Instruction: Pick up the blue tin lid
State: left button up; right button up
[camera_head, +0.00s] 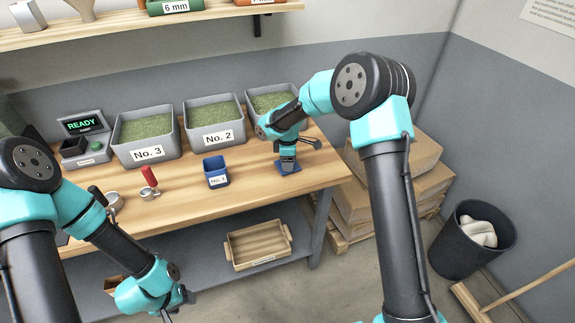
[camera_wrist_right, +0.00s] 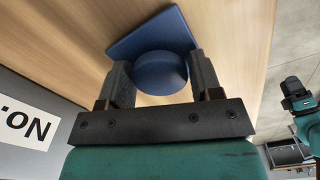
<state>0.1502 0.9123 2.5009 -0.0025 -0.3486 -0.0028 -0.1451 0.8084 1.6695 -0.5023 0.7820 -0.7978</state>
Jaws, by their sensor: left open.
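The blue tin lid (camera_head: 284,170) lies flat on the bench near its right front corner. It is a square plate with a round knob, and shows large in the right wrist view (camera_wrist_right: 160,72). My right gripper (camera_head: 287,160) points down over it, its fingers (camera_wrist_right: 160,80) on either side of the knob. The knob fills nearly all the room between them; whether they press on it I cannot tell. The blue tin (camera_head: 216,172), labelled No. 1, stands upright and open left of the lid. My left gripper (camera_head: 178,306) is open and low in front of the bench.
A red-handled tool (camera_head: 149,178) stands left of the tin. A wooden tray (camera_head: 258,246) sits on the lower shelf.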

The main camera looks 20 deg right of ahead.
jog(key=c, duration=0.6)
jog(key=shift+o, duration=0.2)
jog(key=shift+r, duration=0.5)
notch_tip(320, 180, up, 3)
jog(key=shift+f, duration=0.1)
jog(key=s+a, duration=0.2)
jog(key=s, duration=0.5)
jog(key=s+a+r, duration=0.1)
jog(key=s+a, duration=0.1)
jog(key=s, duration=0.6)
jog(key=shift+s+a, duration=0.2)
jog(key=shift+a, duration=0.05)
jog(key=shift+r, duration=0.1)
